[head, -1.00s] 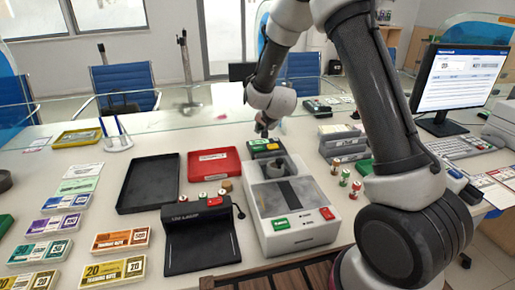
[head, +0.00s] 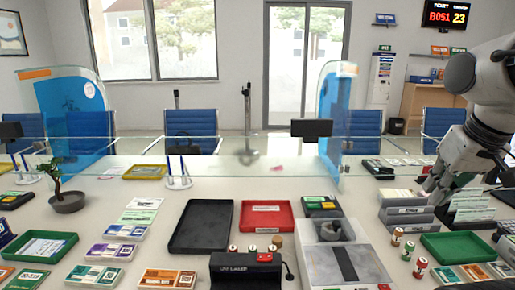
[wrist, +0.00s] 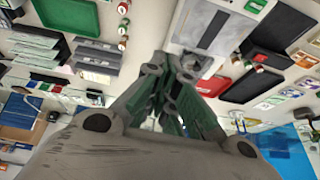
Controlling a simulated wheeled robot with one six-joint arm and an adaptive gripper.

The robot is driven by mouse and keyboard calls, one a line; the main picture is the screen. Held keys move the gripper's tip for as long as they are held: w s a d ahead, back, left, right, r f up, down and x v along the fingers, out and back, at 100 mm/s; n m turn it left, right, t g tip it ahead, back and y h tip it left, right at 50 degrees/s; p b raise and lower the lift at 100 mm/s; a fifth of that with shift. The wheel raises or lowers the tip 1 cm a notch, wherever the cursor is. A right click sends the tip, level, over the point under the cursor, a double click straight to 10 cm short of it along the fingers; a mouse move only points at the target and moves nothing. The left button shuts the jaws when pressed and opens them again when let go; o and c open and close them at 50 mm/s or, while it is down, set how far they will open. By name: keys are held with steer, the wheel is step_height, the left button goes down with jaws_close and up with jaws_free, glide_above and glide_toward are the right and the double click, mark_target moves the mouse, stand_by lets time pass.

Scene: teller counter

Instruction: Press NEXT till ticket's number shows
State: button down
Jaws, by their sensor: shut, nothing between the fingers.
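The small black keypad with a green key (head: 322,205) sits on the counter behind the grey machine, right of the red tray. I cannot read its key labels, so I cannot tell which is NEXT. The wall display (head: 444,14) at upper right is lit under a TICKET heading and appears to read B051 and 23. No paper ticket with a readable number is clear. My gripper (head: 428,192) is shut and empty, beside the grey file holder and well right of the keypad. Its closed fingers (wrist: 180,75) fill the middle of the wrist view.
The grey machine (head: 375,245) stands in front of the keypad. A black tray (head: 202,225) and red tray (head: 266,216) lie left. The grey file holder (head: 405,214) and green tray (head: 458,247) are right. A glass partition (head: 240,150) runs behind.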

steer(key=s, duration=0.3)
steer(key=shift+s+d+f, duration=0.1)
steer(key=shift+s+d, duration=0.05)
steer(key=shift+d, duration=0.25)
